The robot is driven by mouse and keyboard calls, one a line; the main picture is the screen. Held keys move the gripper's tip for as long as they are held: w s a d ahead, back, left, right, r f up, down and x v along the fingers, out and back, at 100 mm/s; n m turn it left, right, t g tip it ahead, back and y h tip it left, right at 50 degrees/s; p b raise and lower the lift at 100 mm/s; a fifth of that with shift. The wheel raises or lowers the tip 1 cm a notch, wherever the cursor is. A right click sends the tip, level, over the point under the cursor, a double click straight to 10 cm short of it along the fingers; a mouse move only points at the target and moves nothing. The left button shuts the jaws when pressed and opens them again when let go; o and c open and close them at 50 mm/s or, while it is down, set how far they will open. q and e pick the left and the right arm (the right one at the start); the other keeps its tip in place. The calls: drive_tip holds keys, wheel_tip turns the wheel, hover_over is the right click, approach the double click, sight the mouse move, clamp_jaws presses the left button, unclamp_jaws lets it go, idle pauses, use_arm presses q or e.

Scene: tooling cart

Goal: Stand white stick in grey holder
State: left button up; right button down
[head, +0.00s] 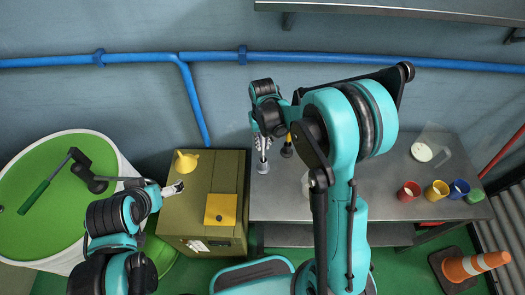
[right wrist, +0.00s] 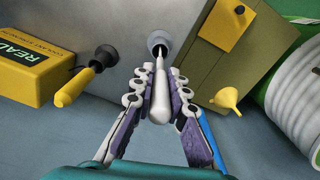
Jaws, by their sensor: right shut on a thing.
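The white stick (right wrist: 160,95) is held between the fingers of my right gripper (right wrist: 157,76), with its thin end pointing at the grey holder (right wrist: 157,40). The tip overlaps the holder's dark opening in the right wrist view; I cannot tell whether it is inside. In the head view my right gripper (head: 263,145) points down just above the grey holder (head: 262,167) on the metal cart top, and the stick is mostly hidden by the fingers. My left gripper (head: 174,188) is at the left, over the edge of the olive cabinet; its jaw opening is unclear.
A yellow-handled tool (right wrist: 72,90) stands in a black holder (right wrist: 107,55) close beside the grey one. A yellow box (right wrist: 35,62) is beyond. A yellow funnel (head: 186,162) is on the olive cabinet (head: 225,170). Several coloured cups stand at the cart's right.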

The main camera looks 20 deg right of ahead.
sight(263, 155)
wheel_tip(263, 155, down, 3)
drive_tip(key=shift+f+b, duration=0.1)
drive_tip(key=shift+b, duration=0.3)
drive_tip(key=shift+f, duration=0.35)
drive_tip(key=shift+s+f, duration=0.1)
drive_tip(key=shift+f, duration=0.05)
drive_tip(key=c, duration=1.5)
unclamp_jaws()
